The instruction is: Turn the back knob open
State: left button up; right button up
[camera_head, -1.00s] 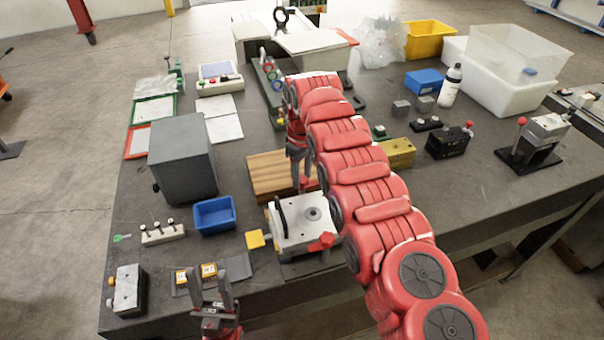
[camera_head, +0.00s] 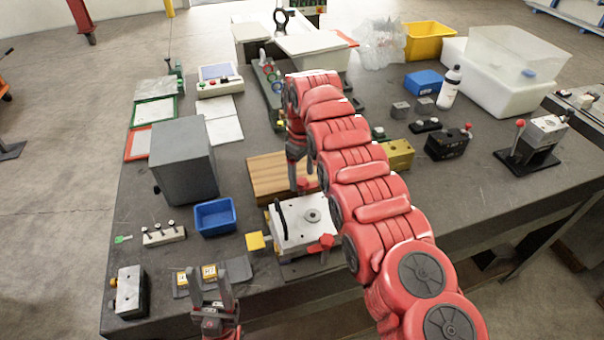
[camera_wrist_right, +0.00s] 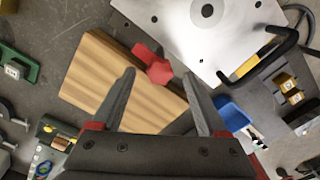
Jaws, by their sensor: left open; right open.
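The mould base (camera_head: 290,238) has a pale metal top plate with a round hole and a black handle; it also shows in the right wrist view (camera_wrist_right: 180,22). Its red back knob (camera_head: 304,184) sits at the plate's far edge. In the right wrist view the red back knob (camera_wrist_right: 150,63) lies between and just beyond my fingertips; I cannot tell if they touch it. A red front knob (camera_head: 322,243) is at the near right corner. My right gripper (camera_head: 299,184) is open, partly hidden by its arm. My left gripper (camera_head: 208,278) is open and empty at the table's front.
A wooden block (camera_head: 265,178) lies right behind the mould base, close to my right gripper. A blue bin (camera_head: 215,228) and a grey box (camera_head: 183,165) stand to the left. A yellow block (camera_head: 398,154) is to the right. The table's right front is clear.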

aim_at(302, 181)
notch_tip(302, 181, up, 16)
jog(key=p, duration=1.4)
jog(key=shift+r, duration=0.15)
